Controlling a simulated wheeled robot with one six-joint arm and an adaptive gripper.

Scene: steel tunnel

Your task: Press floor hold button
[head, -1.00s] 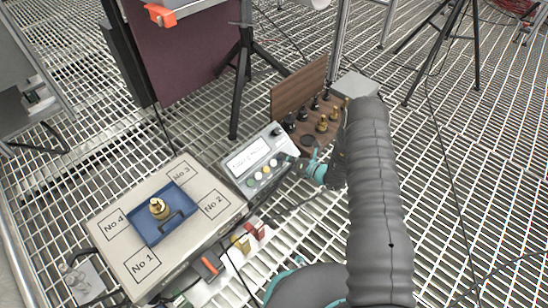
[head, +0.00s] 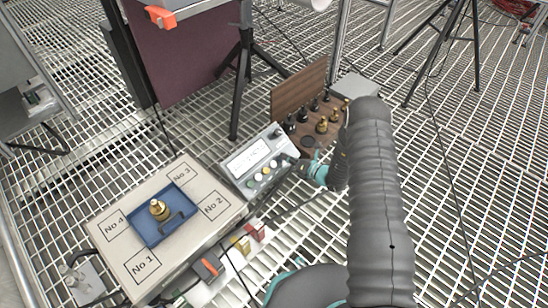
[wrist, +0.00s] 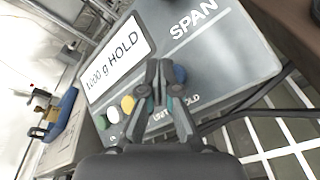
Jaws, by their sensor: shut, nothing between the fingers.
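The grey indicator box (head: 229,174) stands on the grating in the head view, with a lit display (head: 247,158) and a row of round buttons. In the wrist view its display (wrist: 117,62) reads "1000 g HOLD". A green button (wrist: 102,122), a white button (wrist: 113,115), a yellow button (wrist: 127,104) and a blue button (wrist: 180,74) show on the panel (wrist: 215,60). The word "HOLD" is printed below the row, partly covered. My gripper (wrist: 158,86) is shut and empty, its tips over the row between yellow and blue. Contact with a button cannot be told.
A scale platform (head: 115,225) with numbered corners stands left of the box, with a blue tray (head: 150,231) and brass weight (head: 159,210) on it. A wooden rack of weights (head: 300,98) stands behind right. Cables and a tripod leg (head: 240,95) are close by.

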